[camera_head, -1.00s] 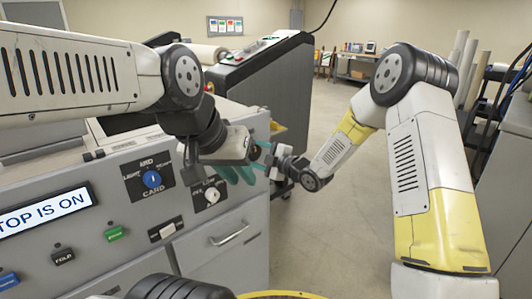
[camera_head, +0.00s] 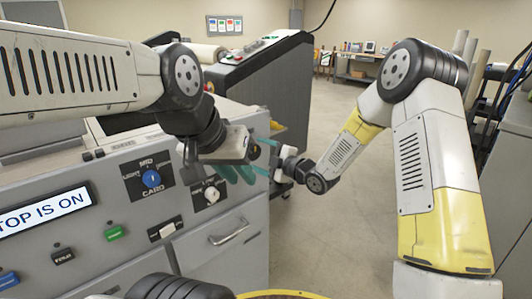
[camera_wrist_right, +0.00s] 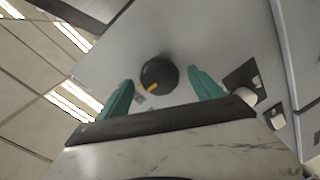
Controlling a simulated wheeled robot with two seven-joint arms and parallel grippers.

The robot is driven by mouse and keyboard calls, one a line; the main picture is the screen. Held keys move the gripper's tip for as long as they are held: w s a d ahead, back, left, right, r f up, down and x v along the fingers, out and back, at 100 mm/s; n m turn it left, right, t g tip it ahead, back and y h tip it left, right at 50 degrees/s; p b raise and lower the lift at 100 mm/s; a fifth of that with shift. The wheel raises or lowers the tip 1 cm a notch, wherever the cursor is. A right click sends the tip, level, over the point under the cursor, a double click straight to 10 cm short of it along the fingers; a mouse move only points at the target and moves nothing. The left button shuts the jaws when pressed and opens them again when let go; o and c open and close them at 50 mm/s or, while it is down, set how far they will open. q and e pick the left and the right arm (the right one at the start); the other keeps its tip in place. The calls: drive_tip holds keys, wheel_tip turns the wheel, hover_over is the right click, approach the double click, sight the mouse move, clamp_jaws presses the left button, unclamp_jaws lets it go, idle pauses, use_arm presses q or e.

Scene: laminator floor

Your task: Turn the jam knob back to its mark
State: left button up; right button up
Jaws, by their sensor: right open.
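The jam knob (camera_wrist_right: 160,74) is a round black knob with a yellow pointer line, on a grey panel in the right wrist view. Its line points to the lower left, toward a small label (camera_wrist_right: 140,99). My right gripper (camera_wrist_right: 162,92) is open, with one teal finger on each side of the knob and a visible gap to both. In the head view the right gripper (camera_head: 267,157) is beside the machine's right end, and the knob is hidden there. My left gripper (camera_head: 238,172) hangs by the front panel's right edge, its teal fingers partly overlapping; its opening is unclear.
The grey machine front has a blue knob (camera_head: 151,179), a white knob (camera_head: 212,195), a green button (camera_head: 114,234), a lit display (camera_head: 42,210) and a drawer handle (camera_head: 229,231). A black-topped machine (camera_head: 255,70) stands behind. The floor (camera_head: 325,225) at right is clear.

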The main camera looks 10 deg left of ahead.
drive_tip(key=v, duration=0.5)
drive_tip(key=shift+s+d, duration=0.25)
drive_tip(key=shift+d, duration=0.05)
drive_tip(key=shift+r, duration=0.1)
